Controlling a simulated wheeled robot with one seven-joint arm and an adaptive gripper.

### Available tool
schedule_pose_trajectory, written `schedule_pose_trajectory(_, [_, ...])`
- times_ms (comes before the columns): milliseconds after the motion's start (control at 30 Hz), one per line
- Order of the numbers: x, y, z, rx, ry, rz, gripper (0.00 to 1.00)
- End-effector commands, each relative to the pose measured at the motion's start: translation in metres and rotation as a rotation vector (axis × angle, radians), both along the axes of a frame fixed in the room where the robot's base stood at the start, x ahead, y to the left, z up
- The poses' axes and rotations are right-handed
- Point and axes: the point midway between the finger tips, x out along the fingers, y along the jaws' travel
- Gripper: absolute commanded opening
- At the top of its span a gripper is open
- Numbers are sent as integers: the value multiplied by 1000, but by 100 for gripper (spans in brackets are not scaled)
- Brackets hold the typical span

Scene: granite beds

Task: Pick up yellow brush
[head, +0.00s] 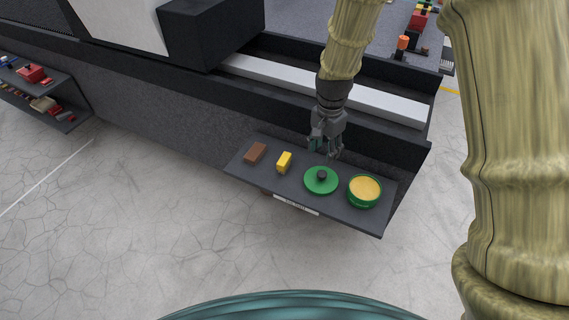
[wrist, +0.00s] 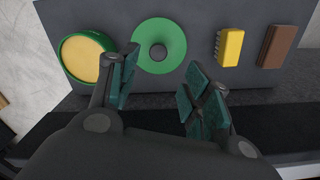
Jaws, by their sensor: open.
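The yellow brush (head: 284,162) lies on a dark grey shelf (head: 234,166), between a brown block and a green disc. In the wrist view the yellow brush (wrist: 230,47) shows bristles along its left side and lies beyond my gripper, to the right of the fingers. My gripper (head: 326,146) is open and empty above the back of the shelf, behind the green disc and to the right of the brush. In the wrist view my gripper (wrist: 160,92) has its fingers spread apart, with the disc ahead between them. Nothing touches the brush.
A brown block (head: 255,153) lies left of the brush. A green disc (head: 321,181) with a dark knob and a round green tin (head: 364,190) with a yellow top stand to its right. A dark granite bed wall (head: 200,120) rises behind the shelf. The floor in front is clear.

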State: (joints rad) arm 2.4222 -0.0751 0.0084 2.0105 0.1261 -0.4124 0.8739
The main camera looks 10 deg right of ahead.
Motion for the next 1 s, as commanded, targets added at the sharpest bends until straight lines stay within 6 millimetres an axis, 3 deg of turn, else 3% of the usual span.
schedule_pose_trajectory(133, [2, 2, -2, -1, -2, 8, 52])
schedule_pose_trajectory(267, [11, 19, -12, -10, -15, 63, 52])
schedule_pose_trajectory(500, [41, 75, -29, -55, -65, 252, 52])
schedule_pose_trajectory(700, [57, 110, -32, -90, -100, 361, 52])
schedule_pose_trajectory(1000, [62, 120, -40, -102, -110, 393, 52])
